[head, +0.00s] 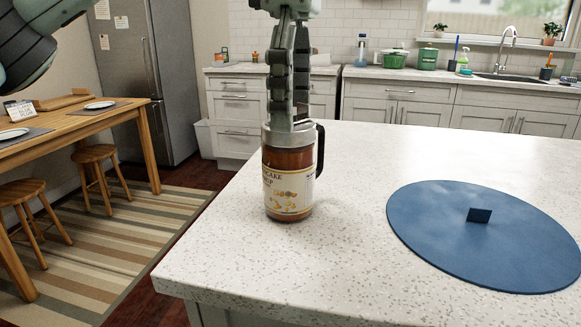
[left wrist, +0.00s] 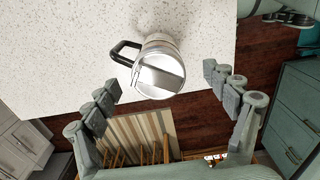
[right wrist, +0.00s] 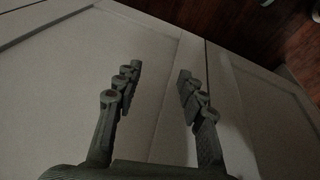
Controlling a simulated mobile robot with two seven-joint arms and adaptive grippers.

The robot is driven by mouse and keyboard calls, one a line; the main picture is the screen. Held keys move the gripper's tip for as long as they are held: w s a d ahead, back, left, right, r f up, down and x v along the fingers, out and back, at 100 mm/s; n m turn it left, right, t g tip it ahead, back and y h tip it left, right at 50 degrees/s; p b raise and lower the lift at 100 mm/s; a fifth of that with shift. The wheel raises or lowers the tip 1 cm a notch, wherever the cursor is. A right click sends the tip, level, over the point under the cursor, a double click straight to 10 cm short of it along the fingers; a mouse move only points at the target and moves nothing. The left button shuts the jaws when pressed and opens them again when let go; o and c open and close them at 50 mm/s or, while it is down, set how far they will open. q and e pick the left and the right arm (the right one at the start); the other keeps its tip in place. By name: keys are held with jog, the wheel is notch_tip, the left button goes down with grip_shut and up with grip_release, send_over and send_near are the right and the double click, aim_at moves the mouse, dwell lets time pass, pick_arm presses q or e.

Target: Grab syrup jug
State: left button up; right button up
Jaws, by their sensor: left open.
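The syrup jug (head: 288,180) stands upright on the white speckled counter near its left edge. It has brown syrup, a pale label, a metal lid and a black handle on its right side. My left gripper (head: 290,112) points down over the jug in the head view and covers part of its lid. In the left wrist view the jug's lid (left wrist: 160,72) shows beyond the open fingers of the left gripper (left wrist: 172,97), between their two lines. My right gripper (right wrist: 160,80) is open and empty in the right wrist view, facing pale cabinet panels.
A round blue mat (head: 440,245) with a small dark upright piece (head: 479,215) lies on the counter (head: 350,270) to the right of the jug. The counter around the jug is clear. A wooden table (head: 80,125) with stools stands at the left.

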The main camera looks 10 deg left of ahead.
aim_at(289, 152)
pick_arm(q)
jog(key=f, duration=0.2)
jog(key=f+b, duration=0.1)
jog(key=f, duration=0.4)
jog(key=shift+w+a, duration=0.2)
jog(key=shift+a, duration=0.05)
pick_arm(e)
jog(key=r, duration=0.3)
jog(key=shift+s+d+r, duration=0.1)
jog(key=shift+s+r, duration=0.1)
jog(key=shift+r, duration=0.05)
pick_arm(q)
jog(key=shift+c, duration=0.6)
jog(key=c, duration=1.8)
jog(key=shift+o, duration=0.2)
jog(key=shift+r, duration=0.15)
